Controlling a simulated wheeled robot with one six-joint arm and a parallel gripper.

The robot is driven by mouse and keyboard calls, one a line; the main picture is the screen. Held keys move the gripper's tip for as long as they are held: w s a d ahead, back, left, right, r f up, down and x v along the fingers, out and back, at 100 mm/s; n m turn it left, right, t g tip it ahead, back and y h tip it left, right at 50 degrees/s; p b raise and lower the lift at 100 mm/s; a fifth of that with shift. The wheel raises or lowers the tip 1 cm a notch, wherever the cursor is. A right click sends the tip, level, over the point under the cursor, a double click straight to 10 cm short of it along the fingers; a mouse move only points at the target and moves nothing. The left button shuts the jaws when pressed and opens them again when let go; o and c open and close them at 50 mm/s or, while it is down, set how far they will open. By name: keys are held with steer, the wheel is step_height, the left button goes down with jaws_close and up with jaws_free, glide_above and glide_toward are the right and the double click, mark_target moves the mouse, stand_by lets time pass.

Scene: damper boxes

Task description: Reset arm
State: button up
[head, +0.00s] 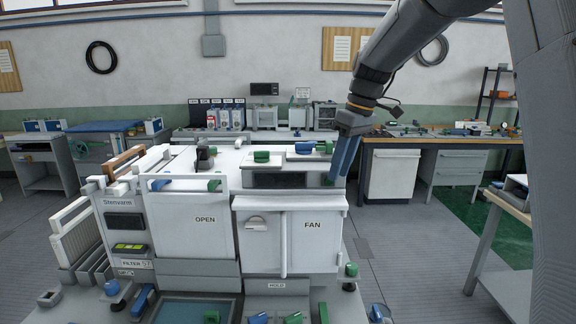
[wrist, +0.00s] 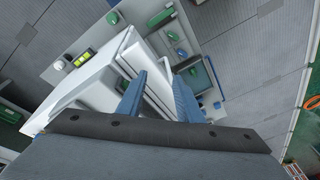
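My gripper (head: 342,168) hangs at the right end of the machine in the head view, with its blue fingers pointing down beside the top right corner. In the wrist view my gripper (wrist: 160,78) has its two blue fingers apart, with nothing held between them. The white machine (head: 186,222) has a panel marked OPEN and a door marked FAN (head: 312,240); both look closed. The machine also shows past the fingers in the wrist view (wrist: 95,82). I cannot tell whether the fingers touch it.
Green and blue knobs and small parts lie on the machine's top and front ledge. A wooden-topped workbench (head: 440,140) stands behind at the right. A table edge (head: 508,203) is at the far right. The grey floor (head: 410,235) between them is clear.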

steer(key=s+d+f+m+h+b, duration=0.1)
steer(key=s+d+f+m, duration=0.1)
steer(key=s+f, duration=0.6)
steer(key=s+d+f+m+b, duration=0.2)
steer(key=s+f+m, duration=0.2)
steer(key=s+f, duration=0.4)
steer(key=s+d+f+m+h+b, duration=0.1)
steer(key=s+f+m, duration=0.3)
steer(key=s+f, duration=0.5)
steer(key=shift+d+f+t+h+b, duration=0.35)
steer(key=shift+d+f+b, duration=0.2)
steer(key=shift+b, duration=0.2)
